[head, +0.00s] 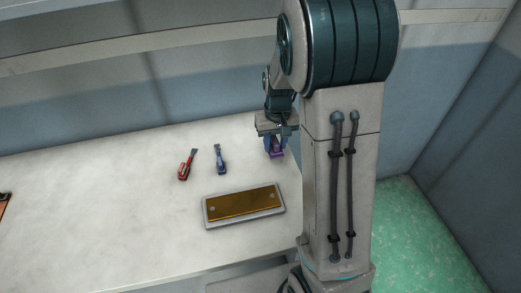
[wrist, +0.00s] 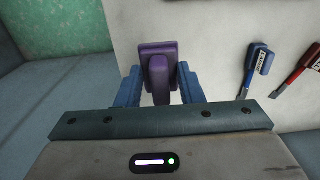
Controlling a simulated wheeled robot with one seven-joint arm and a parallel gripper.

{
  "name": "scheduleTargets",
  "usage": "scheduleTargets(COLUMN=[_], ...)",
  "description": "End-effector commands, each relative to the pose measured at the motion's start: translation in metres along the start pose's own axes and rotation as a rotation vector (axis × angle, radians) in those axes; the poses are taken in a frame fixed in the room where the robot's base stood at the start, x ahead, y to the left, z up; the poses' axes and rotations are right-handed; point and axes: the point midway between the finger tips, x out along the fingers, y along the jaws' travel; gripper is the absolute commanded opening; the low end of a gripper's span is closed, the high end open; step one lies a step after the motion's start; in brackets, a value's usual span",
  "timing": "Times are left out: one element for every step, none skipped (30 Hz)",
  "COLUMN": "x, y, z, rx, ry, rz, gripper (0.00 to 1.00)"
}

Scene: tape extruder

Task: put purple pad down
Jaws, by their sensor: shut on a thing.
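The purple pad (head: 277,153) is at the right end of the white table in the head view, just below my gripper (head: 274,142). In the wrist view the purple pad (wrist: 158,70) shows a wide flat part and a narrower raised part between the blue fingers of my gripper (wrist: 160,85). My gripper is shut on the narrower part. I cannot tell whether the pad touches the table.
A red tool (head: 186,165) and a blue tool (head: 220,160) lie left of my gripper. A brown-topped grey tray (head: 243,205) lies nearer the table's front edge. The white table (head: 110,200) is mostly clear on the left. A wall runs behind it.

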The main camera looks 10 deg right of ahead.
Motion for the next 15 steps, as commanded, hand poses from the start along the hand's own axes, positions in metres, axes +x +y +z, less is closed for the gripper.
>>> scheduleTargets(x=[0.006, 0.009, 0.014, 0.017, 0.019, 0.022, 0.024, 0.025, 0.027, 0.028, 0.029, 0.032, 0.035, 0.039, 0.045], y=[-0.009, -0.013, -0.018, -0.021, -0.024, -0.027, -0.029, -0.031, -0.032, -0.033, -0.034, -0.034, -0.034, -0.034, -0.034], z=[-0.007, -0.011, -0.016, -0.019, -0.022, -0.026, -0.028, -0.03, -0.031, -0.032, -0.033, -0.033, -0.033, -0.033, -0.033], rx=[-0.004, -0.005, -0.004, -0.003, -0.003, -0.003, -0.003, -0.002, -0.001, 0.0, 0.0, 0.0, 0.0, 0.0, 0.0], ry=[-0.004, -0.004, -0.003, -0.002, -0.003, -0.002, -0.002, -0.001, 0.0, 0.0, 0.0, -0.001, -0.002, -0.004, -0.003], rz=[0.0, 0.0, 0.001, 0.001, 0.001, 0.0, 0.0, 0.0, 0.0, 0.0, 0.0, 0.0, 0.0, 0.0, 0.0], gripper=[0.16, 0.16, 0.16, 0.16, 0.16, 0.16, 0.16, 0.16, 0.16, 0.16, 0.16, 0.16, 0.16, 0.16, 0.16])
